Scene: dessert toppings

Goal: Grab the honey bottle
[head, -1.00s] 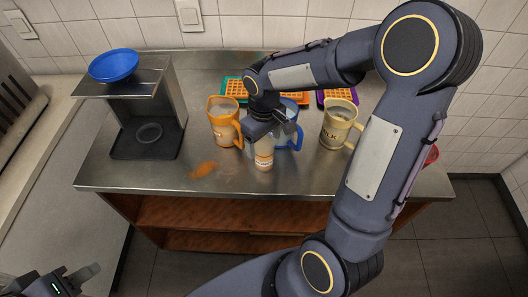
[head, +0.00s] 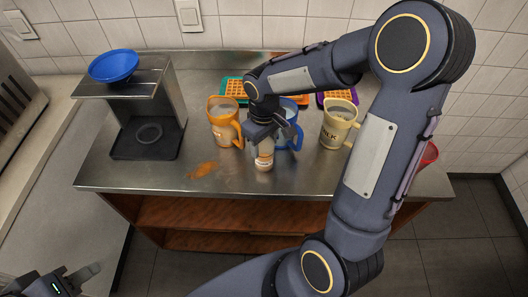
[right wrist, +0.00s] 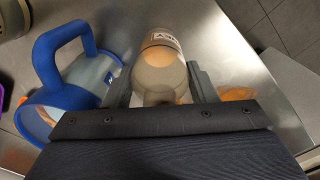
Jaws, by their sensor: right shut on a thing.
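The honey bottle (head: 264,160) is a small upright bottle with a pale label and an orange-brown lower part, near the front of the steel counter. My right gripper (head: 266,139) is over it from above, shut on its upper part.
A blue-handled pitcher (head: 296,135) stands close beside the bottle; its handle (right wrist: 60,45) shows in the right wrist view. An orange pitcher (head: 222,125) and a cream pitcher (head: 337,124) flank them. A blue bowl (head: 113,65) tops a metal stand at left. An orange spill (head: 204,170) marks the counter.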

